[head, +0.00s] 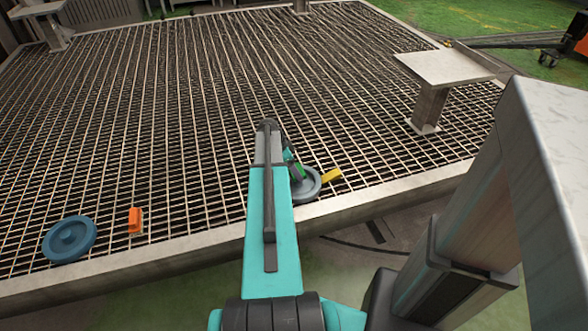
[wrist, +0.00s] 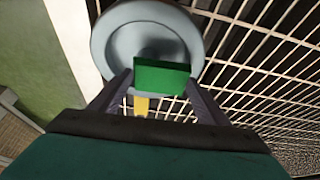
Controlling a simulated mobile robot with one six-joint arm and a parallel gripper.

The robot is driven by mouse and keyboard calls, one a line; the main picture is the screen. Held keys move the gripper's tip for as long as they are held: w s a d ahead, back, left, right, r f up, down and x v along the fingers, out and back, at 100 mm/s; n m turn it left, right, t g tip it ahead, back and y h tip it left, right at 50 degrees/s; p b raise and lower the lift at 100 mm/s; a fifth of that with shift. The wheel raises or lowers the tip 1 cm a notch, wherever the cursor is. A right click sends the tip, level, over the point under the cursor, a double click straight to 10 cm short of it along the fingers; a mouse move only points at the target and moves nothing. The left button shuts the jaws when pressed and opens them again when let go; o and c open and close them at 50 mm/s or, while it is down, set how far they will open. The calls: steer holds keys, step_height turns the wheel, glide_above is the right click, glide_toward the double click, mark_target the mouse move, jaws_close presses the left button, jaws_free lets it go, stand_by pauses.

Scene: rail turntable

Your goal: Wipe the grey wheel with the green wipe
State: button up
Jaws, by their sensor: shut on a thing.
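The grey wheel (wrist: 112,42) lies on the metal grating near its front edge; it also shows in the head view (head: 311,188), partly hidden by my arm. My gripper (wrist: 158,88) is shut on the green wipe (wrist: 162,77), which sits between the two fingertips. In the wrist view the wipe overlaps the lower part of the wheel's face. I cannot tell whether it touches the wheel. In the head view my gripper (head: 297,172) is just left of the wheel's middle, and a bit of the green wipe shows there.
A yellow piece (head: 331,175) lies beside the grey wheel. A blue wheel (head: 69,239) and an orange block (head: 135,220) lie at the left of the grating. A pale raised plate on a post (head: 445,67) stands at right. The grating's middle is clear.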

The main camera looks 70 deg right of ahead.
steer(key=shift+s+a+f+b, duration=0.1)
steer(key=shift+s+a+b, duration=0.05)
steer(key=shift+s+a, duration=0.75)
steer(key=shift+s+a+b, duration=0.15)
steer(key=shift+s+a, duration=0.55)
steer(key=shift+a, duration=0.4)
steer(key=shift+d, duration=0.1)
steer(key=shift+w+d+f, duration=0.15)
steer(key=shift+w+d, duration=1.5)
steer(key=shift+d, duration=0.25)
steer(key=shift+r+p, duration=2.05)
steer(key=shift+r, duration=2)
steer(key=shift+w, duration=0.1)
